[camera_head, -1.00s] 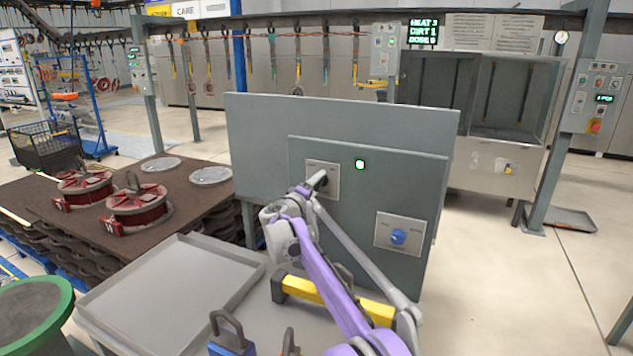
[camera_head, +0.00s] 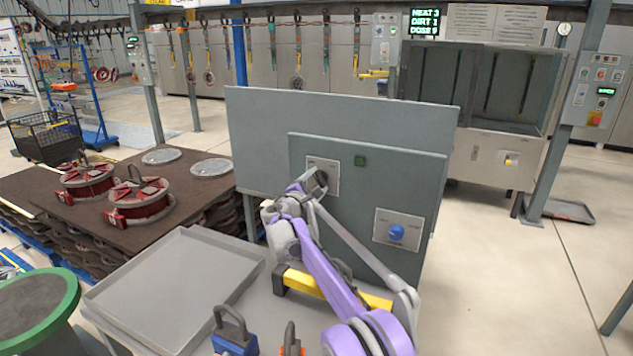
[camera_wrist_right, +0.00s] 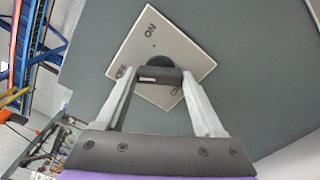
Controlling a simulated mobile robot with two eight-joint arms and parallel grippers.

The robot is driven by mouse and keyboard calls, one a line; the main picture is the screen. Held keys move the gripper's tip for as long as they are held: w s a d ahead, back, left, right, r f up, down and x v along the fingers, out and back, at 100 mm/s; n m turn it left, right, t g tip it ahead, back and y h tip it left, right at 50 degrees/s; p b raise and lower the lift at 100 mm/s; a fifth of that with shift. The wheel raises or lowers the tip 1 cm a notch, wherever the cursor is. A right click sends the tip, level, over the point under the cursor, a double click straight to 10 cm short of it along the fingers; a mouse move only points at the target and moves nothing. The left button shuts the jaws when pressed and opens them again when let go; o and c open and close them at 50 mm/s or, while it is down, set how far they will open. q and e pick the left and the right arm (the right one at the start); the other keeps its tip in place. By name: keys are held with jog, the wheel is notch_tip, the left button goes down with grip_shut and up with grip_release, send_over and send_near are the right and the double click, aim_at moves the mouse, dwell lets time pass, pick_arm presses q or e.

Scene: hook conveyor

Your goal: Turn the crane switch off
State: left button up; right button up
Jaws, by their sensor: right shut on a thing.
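The crane switch is a black rotary handle (camera_wrist_right: 158,75) on a pale square plate (camera_head: 332,188) on the grey panel (camera_head: 400,180). In the right wrist view the plate (camera_wrist_right: 150,42) shows ON at its top and OFF at its left. My right gripper (camera_head: 318,184) is at the plate. In the wrist view its two fingers (camera_wrist_right: 158,84) are shut on the switch handle, one on each side. The fingers partly hide the plate, and my left gripper is not in view.
A blue knob (camera_head: 397,233) on its own plate sits lower right on the panel. A grey tray (camera_head: 175,285), padlocks (camera_head: 234,333) and a yellow bar (camera_head: 300,281) lie below and in front. Red round parts (camera_head: 138,200) stand on the brown table at left.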

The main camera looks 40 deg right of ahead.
jog(key=shift+n, duration=0.7)
jog(key=shift+f, duration=0.1)
jog(key=o, duration=1.4)
jog(key=b+v, duration=0.1)
jog(key=v, duration=1)
